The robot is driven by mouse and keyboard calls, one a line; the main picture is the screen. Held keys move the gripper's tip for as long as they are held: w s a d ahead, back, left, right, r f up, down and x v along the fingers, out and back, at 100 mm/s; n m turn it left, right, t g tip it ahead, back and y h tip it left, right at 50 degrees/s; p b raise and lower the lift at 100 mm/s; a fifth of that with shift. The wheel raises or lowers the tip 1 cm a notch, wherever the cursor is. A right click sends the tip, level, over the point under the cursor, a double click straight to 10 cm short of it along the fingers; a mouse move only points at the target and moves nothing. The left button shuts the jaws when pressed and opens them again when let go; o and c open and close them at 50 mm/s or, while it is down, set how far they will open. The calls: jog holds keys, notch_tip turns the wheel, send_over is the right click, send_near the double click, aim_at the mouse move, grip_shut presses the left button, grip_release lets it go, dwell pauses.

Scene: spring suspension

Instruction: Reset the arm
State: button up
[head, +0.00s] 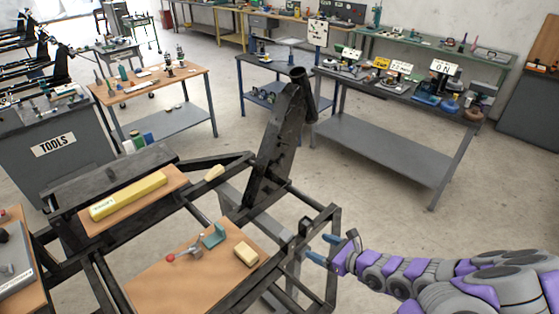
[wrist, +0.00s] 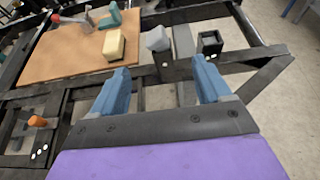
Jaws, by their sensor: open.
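My arm with purple and grey links reaches in from the lower right of the head view. My gripper (head: 328,249) is at the right side of a dark metal frame (head: 333,222). In the wrist view my gripper's two blue fingers (wrist: 162,88) stand wide apart with nothing between them. Beyond the fingertips are a bar of the frame (wrist: 258,62) and a light grey block-like piece (wrist: 158,39). I cannot tell whether a finger touches the frame.
A yellow bar (head: 128,196) lies on another board. A dark upright post (head: 276,140) rises behind. Open floor (head: 400,215) lies beyond my arm.

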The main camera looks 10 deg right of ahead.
jog(key=s+a+r+n+g+y, duration=0.2)
jog(key=a+r+n+g, duration=0.1)
jog(key=a+r+n, duration=0.45)
jog(key=s+a+r+n+g+y, duration=0.3)
jog(key=a+r+n, duration=0.3)
jog(key=a, duration=0.2)
jog(key=s+a+r+n+g+h+b, duration=0.1)
jog(key=s+a+n+g, duration=0.1)
jog(key=s+n, duration=0.25)
jog(key=s+a+r+n+g+h, duration=0.1)
jog(key=s+a+r+n+g, duration=0.1)
jog(key=s+a+n+g, duration=0.3)
jog(key=s+d+r+n+h+b, duration=0.1)
jog(key=s+d+n+h, duration=0.4)
jog(key=s+d+h, duration=0.5)
jog(key=s+d+r, duration=0.1)
jog(key=s+d, duration=0.3)
jog(key=s, duration=0.2)
jog(key=shift+s+d+n+h, duration=0.15)
jog(key=shift+s+n+h, duration=0.1)
jog(key=shift+n+h, duration=0.15)
jog(key=shift+c, duration=0.4)
